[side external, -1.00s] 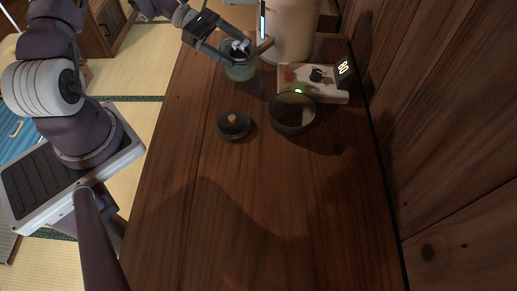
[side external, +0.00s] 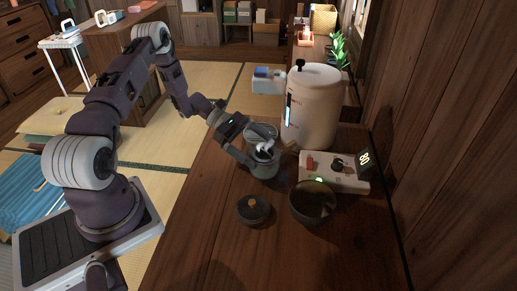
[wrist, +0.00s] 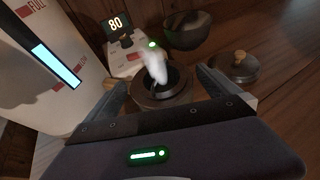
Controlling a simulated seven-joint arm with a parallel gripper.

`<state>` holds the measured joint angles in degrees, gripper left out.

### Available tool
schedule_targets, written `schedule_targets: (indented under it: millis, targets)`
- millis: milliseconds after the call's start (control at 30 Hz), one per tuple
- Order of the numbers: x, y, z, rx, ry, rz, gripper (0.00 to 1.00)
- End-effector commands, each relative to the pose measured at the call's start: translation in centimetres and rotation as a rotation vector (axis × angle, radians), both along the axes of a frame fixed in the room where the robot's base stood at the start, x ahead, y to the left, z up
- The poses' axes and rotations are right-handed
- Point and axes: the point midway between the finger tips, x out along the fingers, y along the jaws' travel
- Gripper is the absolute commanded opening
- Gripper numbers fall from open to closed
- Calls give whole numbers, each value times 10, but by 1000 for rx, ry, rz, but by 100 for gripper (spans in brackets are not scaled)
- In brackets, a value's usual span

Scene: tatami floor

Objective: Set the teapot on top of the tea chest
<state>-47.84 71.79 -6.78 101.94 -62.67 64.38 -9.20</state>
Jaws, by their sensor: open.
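The teapot (side external: 264,168) is a grey-green pot without its lid, standing on the wooden counter left of the water tank. The fingers also flank the pot in the wrist view (wrist: 168,92). The dark lid (side external: 253,209) with a tan knob lies on the counter. I cannot tell which furniture is the tea chest.
A cream water tank (side external: 311,110) stands right behind the teapot. A control panel (side external: 334,174) reading 80 and a dark bowl (side external: 314,203) stand at its right and front. A wooden wall closes the right side. The near counter is clear.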

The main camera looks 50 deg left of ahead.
Motion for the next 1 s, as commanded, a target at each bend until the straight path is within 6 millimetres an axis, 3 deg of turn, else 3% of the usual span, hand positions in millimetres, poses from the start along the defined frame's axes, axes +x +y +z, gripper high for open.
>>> schedule_targets:
  millis: [133,500,667,767,867,1000]
  targets:
    - [-4,12,7,2,-3,3,100]
    - [-37,90,42,1,0,2,100]
    - [-41,99,53,17,-5,-19,100]
    - [-38,77,87,123,-38,-137,100]
    - [-43,32,140,321,-113,-352,100]
    - [-81,-39,210,639,-275,-691,100]
